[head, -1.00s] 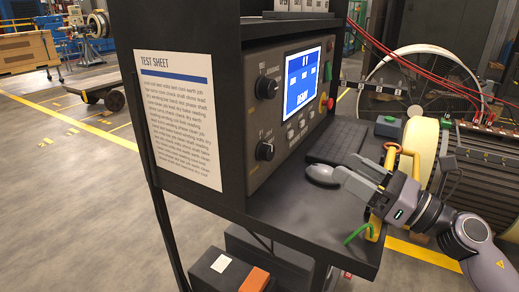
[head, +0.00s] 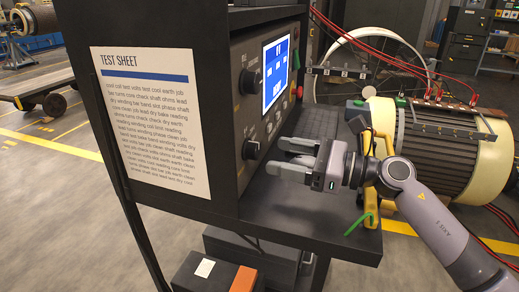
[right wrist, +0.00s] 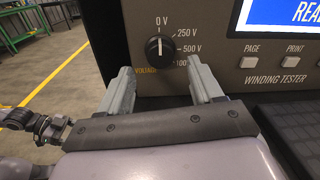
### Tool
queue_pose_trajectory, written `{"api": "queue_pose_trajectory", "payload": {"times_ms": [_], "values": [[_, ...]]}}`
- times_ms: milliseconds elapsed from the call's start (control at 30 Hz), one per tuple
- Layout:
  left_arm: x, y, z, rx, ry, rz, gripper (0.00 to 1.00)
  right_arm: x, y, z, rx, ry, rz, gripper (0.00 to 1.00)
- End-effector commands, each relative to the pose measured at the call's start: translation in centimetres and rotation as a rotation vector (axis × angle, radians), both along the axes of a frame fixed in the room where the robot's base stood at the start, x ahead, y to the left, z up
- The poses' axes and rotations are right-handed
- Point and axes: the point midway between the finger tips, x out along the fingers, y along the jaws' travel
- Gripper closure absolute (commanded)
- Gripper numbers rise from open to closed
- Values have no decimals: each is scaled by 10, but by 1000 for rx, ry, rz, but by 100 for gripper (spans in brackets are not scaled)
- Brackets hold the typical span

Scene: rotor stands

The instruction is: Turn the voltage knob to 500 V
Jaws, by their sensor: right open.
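The voltage knob (right wrist: 160,47) is black and round, with a white pointer line aimed up at 0 V. Marks for 250 V, 500 V and a partly hidden higher value run down its right side. In the head view it is the lower knob (head: 251,149) on the winding tester panel (head: 240,75). My right gripper (head: 279,156) is open in front of this knob; in the right wrist view its fingers (right wrist: 160,75) stand left and right, just below the knob, with nothing between them. No contact with the knob shows.
An upper knob (head: 250,80) and a lit blue screen (head: 275,75) are on the same panel. A keyboard (right wrist: 292,130) lies on the shelf (head: 290,215) to the right.

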Motion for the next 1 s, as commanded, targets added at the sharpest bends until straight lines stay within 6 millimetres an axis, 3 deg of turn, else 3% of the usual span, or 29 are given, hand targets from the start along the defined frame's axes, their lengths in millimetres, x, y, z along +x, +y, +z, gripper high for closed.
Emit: {"api": "queue_pose_trajectory", "payload": {"times_ms": [300, 667, 867, 1000], "values": [[-1, -1, 4, -1, 1, 0, 29, 14, 40, 2, 4, 1, -1, 35], [-1, -1, 4, -1, 1, 0, 29, 17, 46, 0, 2, 1, -2, 35], [0, -1, 5, -1, 1, 0, 29, 17, 46, 0, 2, 1, -2, 90], [0, -1, 5, -1, 0, 0, 29, 17, 46, 1, 2, 2, -3, 90]]}}
